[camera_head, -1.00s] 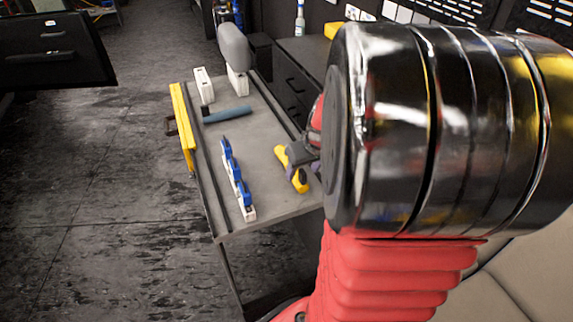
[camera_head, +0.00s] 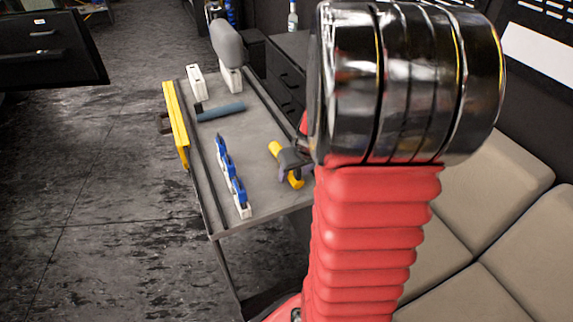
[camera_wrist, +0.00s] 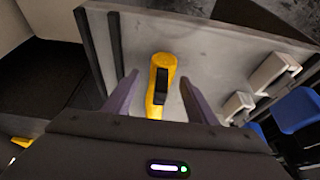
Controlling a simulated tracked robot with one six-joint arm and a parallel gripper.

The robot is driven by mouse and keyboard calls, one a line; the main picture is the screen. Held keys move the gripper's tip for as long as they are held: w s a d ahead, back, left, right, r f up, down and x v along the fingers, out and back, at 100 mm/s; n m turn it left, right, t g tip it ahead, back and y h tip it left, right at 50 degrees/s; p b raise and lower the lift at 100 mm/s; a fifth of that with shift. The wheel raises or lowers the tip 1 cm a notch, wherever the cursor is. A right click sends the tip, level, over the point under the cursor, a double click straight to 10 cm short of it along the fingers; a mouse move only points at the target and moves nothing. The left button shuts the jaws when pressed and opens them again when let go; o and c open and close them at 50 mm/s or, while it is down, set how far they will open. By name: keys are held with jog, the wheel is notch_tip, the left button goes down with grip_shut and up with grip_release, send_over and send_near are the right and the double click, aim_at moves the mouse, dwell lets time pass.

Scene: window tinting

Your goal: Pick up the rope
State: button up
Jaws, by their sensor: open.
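I cannot make out a rope in either view. A yellow tool with a black middle part (camera_wrist: 160,85) lies on the grey cart top, and its yellow ends also show in the head view (camera_head: 296,181). My gripper (camera_wrist: 158,78) is open and empty, with one finger on each side of the yellow tool in the wrist view. In the head view my gripper (camera_head: 292,160) covers the tool's middle. The height of the fingers above the cart top is hard to tell.
The grey cart (camera_head: 258,125) also holds a blue-and-white rack (camera_head: 232,178), a blue-handled tool (camera_head: 221,111), and white blocks (camera_head: 196,80), one with a grey pad (camera_head: 227,42). A yellow bar (camera_head: 176,125) runs along its left side. Beige cushions (camera_head: 495,185) are at right.

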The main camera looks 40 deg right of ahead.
dwell(0.3)
jog(key=c, duration=1.3)
jog(key=shift+r, duration=0.15)
